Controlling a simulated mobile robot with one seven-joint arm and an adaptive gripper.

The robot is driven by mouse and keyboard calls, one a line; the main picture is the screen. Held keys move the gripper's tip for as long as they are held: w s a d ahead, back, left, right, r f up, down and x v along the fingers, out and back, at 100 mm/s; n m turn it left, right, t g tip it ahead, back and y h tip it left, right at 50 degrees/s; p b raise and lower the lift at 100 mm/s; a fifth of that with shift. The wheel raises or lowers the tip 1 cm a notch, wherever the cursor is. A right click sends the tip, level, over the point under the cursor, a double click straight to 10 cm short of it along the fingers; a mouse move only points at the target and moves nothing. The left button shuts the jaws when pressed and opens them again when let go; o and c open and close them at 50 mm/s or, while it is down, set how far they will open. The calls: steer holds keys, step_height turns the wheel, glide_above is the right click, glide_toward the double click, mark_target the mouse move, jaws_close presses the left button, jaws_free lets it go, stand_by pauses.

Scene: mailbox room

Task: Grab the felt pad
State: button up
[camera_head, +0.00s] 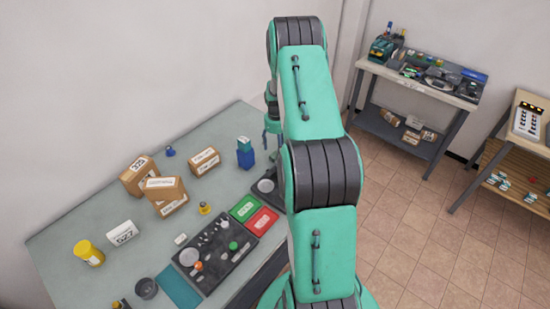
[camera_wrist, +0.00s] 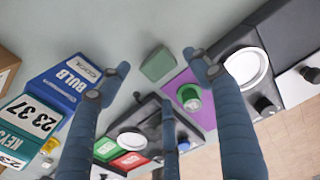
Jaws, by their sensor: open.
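A small flat grey-green square, which looks like the felt pad (camera_wrist: 157,63), lies on the grey table in the wrist view. My gripper (camera_wrist: 158,76) is open above it, with fingers to its left and right and another finger lower in the picture. The pad lies between the fingertips, and no finger visibly grips it. I cannot tell the exact height of the fingertips over it. In the head view my arm hides the pad and most of the gripper.
A purple mat (camera_wrist: 207,112) with a green-lidded jar (camera_wrist: 189,97) lies close to the right finger. A blue box (camera_wrist: 66,82) stands by the left finger. Green (camera_head: 244,208) and red (camera_head: 262,221) cards and a dark tray (camera_head: 218,262) lie nearby. Cardboard boxes (camera_head: 166,190) stand farther left.

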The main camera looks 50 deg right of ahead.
mark_target(275, 155)
steer(key=shift+f, duration=0.1)
steer(key=shift+w+a+f, duration=0.1)
steer(key=shift+f, duration=2.4)
steer(key=c, duration=1.2)
